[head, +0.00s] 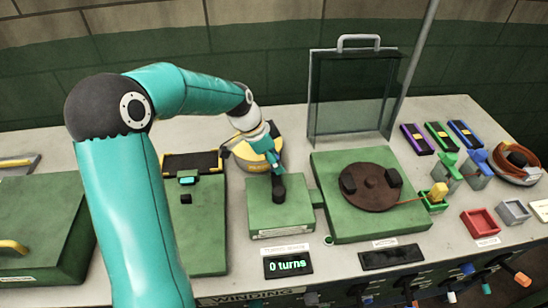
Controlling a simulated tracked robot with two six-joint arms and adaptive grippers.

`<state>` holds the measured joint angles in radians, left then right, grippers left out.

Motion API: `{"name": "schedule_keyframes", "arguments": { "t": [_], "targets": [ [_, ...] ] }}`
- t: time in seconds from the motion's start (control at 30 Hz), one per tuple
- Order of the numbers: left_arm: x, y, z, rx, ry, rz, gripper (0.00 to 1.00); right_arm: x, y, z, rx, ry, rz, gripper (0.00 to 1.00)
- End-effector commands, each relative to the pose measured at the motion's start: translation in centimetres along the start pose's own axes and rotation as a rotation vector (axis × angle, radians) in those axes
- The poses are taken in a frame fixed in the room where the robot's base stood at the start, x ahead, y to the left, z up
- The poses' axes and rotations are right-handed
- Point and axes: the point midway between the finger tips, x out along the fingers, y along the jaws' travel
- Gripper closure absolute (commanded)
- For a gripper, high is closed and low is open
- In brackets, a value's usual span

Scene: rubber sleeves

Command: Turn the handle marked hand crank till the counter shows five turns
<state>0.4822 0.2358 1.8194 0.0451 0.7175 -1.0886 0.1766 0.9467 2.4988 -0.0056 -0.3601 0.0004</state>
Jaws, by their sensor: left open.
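The hand crank sits on a green box (290,217) in the middle of the bench, with a dark upright handle (278,188) on top. The counter (289,263) in front of the box reads "0 turns". My left gripper (275,165) is over the box, pointing down at the top of the handle. Its fingers are open and small in view, and I cannot tell whether they touch the handle or surround it. The gripper and wrist hide part of the crank. My right gripper is not in view.
A yellow round container (243,155) stands behind my left gripper. A green winding unit with a brown disc (366,199) is to the right, below a raised clear cover (352,100). Coloured blocks, small bins and a coil (517,178) fill the right side.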

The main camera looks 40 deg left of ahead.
Motion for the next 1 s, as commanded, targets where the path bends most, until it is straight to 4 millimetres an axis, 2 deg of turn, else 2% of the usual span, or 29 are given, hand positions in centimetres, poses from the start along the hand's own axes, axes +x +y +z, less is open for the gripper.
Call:
{"name": "schedule_keyframes", "arguments": {
  "t": [0.13, 0.37, 0.47, 0.7, 1.0],
  "targets": [
    [0.68, 0.02, -0.01, 0.0, 0.0, 0.0, 0.46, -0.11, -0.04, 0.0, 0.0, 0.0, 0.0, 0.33],
    [0.76, 0.01, -0.03, 0.001, 0.0, 0.0, 0.46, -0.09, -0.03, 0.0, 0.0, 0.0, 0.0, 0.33],
    [0.75, 0.02, -0.04, 0.001, 0.0, 0.0, 0.6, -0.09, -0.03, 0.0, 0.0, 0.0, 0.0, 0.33],
    [0.72, 0.01, -0.05, 0.002, 0.0, -0.001, 1.0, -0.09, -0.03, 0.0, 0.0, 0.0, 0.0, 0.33],
    [0.61, -0.28, 0.16, 0.002, 0.0, -0.002, 1.0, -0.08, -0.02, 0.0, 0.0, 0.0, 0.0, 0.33]
  ]
}}
